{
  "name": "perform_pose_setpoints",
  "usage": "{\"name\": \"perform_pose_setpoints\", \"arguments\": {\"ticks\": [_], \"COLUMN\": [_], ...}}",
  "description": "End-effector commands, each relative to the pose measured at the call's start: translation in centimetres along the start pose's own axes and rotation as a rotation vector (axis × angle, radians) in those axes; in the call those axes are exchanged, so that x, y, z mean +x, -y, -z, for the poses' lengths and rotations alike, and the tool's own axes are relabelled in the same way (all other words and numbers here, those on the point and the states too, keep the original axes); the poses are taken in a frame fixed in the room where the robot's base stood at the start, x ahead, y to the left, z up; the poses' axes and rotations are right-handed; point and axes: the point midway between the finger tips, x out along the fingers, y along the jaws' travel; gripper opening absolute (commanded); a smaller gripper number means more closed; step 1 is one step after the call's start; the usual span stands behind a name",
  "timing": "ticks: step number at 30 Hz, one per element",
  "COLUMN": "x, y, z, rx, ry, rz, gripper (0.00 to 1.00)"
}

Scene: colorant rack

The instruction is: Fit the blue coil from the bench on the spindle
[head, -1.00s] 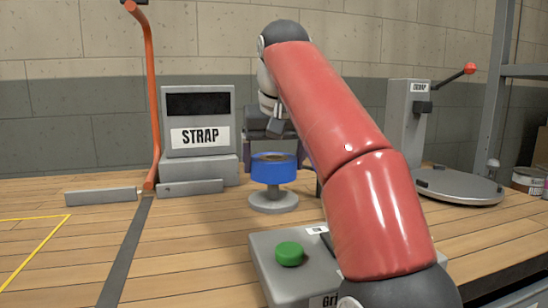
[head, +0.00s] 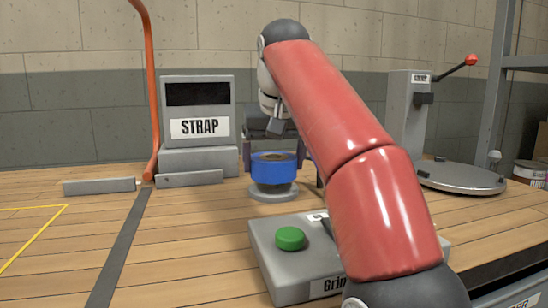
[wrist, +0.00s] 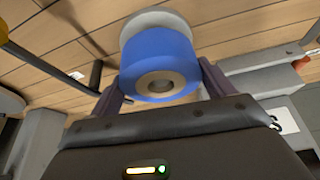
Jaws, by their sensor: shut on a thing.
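The blue coil (head: 273,171) is held upright over the spindle, whose round grey base (head: 273,193) shows just below it in the head view. The coil looks lined up with the base, with little stem showing between them. My gripper (head: 276,160) is shut on the coil, with a dark finger at each side. In the wrist view the coil (wrist: 158,52) sits between the fingers of my gripper (wrist: 161,88), its tan core facing the camera. The spindle base (wrist: 155,19) shows beyond it. I cannot tell whether the coil rests on its seat.
A grey STRAP machine (head: 197,105) stands behind left, with low grey bars (head: 100,186) before it. A grey box with a green button (head: 290,238) is in front. A lever press (head: 410,120) with a round plate stands right.

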Motion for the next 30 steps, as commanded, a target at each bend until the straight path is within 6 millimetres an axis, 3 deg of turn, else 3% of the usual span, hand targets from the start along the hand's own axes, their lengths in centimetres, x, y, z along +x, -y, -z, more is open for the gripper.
{"name": "perform_pose_setpoints", "arguments": {"ticks": [1, 3, 12, 30], "x": [1.2, 1.4, 1.6, -0.7], "y": [0.0, 0.0, 0.0, 0.0], "z": [-0.2, -0.3, -0.4, 0.5], "rx": [-0.001, -0.001, -0.001, -0.001], "ry": [0.011, 0.012, 0.019, 0.011], "rz": [-0.001, -0.001, -0.002, -0.001], "gripper": [0.54, 0.54, 0.5, 0.5]}}
